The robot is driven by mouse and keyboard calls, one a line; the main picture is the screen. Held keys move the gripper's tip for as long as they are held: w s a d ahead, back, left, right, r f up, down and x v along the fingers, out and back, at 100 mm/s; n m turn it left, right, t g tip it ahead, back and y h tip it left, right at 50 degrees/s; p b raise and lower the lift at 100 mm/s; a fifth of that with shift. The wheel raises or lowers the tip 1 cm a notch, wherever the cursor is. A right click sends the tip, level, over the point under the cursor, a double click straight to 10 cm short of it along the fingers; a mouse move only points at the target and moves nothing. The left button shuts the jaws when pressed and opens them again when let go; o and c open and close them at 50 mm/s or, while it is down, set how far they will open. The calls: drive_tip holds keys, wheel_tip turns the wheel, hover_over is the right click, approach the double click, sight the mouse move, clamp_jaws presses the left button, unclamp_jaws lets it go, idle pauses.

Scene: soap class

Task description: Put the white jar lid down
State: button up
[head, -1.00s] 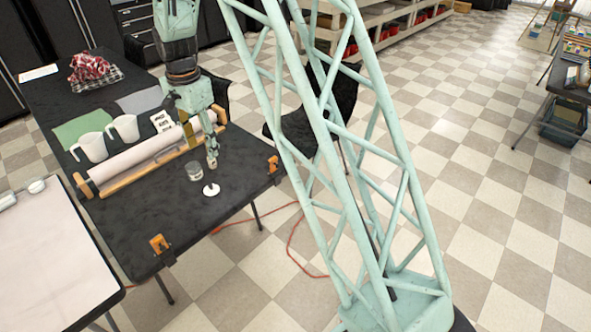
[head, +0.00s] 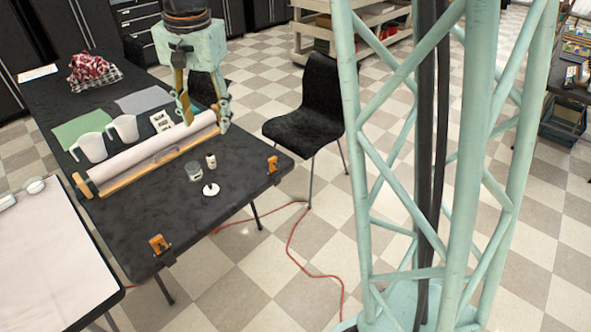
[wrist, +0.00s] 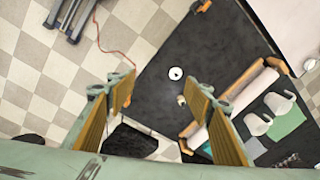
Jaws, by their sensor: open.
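The white jar lid (head: 211,189) lies flat on the black table (head: 200,240), near its front right part. It has a dark spot on top. It also shows in the wrist view as a white disc (wrist: 175,73). A clear glass jar (head: 194,171) stands just behind the lid, apart from it. My gripper (head: 204,122) is open and empty, raised above the far side of the table, behind the lid and jar in the head view. In the wrist view, the fingers (wrist: 160,96) are wide apart, with the lid beyond and between them.
A small bottle (head: 211,160) stands near the jar. A long pale roll on a wooden frame (head: 130,178) lies left of them, with two white pitchers (head: 91,147) behind it. Orange clamps (head: 160,244) sit on the table edge. A black chair (head: 310,100) stands to the right.

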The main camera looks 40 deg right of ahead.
drive_tip(key=s+r+n+t, duration=0.1)
drive_tip(key=s+r+n, duration=0.1)
drive_tip(key=s+r, duration=0.5)
drive_tip(key=s+r+n, duration=0.2)
drive_tip(key=s+r, duration=0.1)
drive_tip(key=s, duration=0.8)
drive_tip(key=s+n+t, duration=0.1)
drive_tip(key=s+n, duration=0.4)
drive_tip(key=s, duration=1.5)
drive_tip(key=shift+s+r, duration=0.15)
drive_tip(key=shift+r, duration=0.15)
drive_tip(key=shift+s, duration=0.1)
